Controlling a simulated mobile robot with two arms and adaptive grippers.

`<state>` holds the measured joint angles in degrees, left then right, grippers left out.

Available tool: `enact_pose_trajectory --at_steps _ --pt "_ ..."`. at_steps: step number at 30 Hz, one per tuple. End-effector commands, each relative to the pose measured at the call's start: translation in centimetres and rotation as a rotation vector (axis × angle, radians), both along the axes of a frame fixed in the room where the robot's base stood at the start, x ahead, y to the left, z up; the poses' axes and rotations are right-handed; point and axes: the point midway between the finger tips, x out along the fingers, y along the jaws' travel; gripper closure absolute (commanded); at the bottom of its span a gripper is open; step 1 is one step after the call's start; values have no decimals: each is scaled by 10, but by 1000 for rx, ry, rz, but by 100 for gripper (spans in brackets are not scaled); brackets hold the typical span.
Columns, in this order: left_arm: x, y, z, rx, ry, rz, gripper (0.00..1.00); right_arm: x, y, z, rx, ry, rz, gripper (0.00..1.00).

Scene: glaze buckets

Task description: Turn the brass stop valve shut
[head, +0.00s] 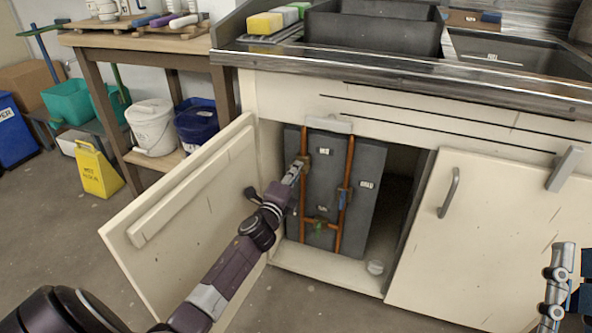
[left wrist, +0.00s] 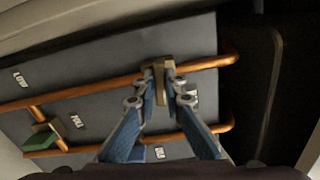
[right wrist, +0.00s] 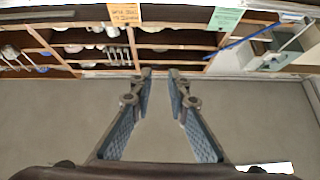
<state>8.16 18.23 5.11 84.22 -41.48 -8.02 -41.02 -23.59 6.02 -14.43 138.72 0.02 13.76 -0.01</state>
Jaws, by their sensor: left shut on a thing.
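The brass stop valve (head: 306,158) sits on the left copper pipe, on a dark grey panel (head: 360,160) inside the open cabinet under the sink. In the left wrist view its brass handle (left wrist: 159,86) lies between my fingertips. My left gripper (head: 297,171) is shut on that handle; its fingers hide part of the valve in the head view. My right gripper (head: 562,278) is at the lower right of the head view, away from the cabinet. In the right wrist view it is open (right wrist: 160,76) and empty.
A blue-handled valve (head: 343,198) is on the right pipe and a green-handled valve (head: 320,227) on the low cross pipe. The open left door (head: 190,195) stands beside my left arm. The right door (head: 490,230) is closed.

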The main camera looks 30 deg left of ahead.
Motion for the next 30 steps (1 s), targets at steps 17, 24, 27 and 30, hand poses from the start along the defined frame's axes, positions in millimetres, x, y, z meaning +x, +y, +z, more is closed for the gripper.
enact_pose_trajectory --at_steps 17,24,27,30 --pt "0 1 -2 -177 -40 1 100 15 2 -20 -32 109 -5 84" --pt "0 1 -2 -181 -40 1 100 15 2 -21 -33 112 -5 84" --pt "0 1 -3 -181 -41 2 100 15 2 -21 -33 112 -5 84" --pt "0 1 -2 -180 -40 1 81 15 2 -21 -32 113 -6 84"
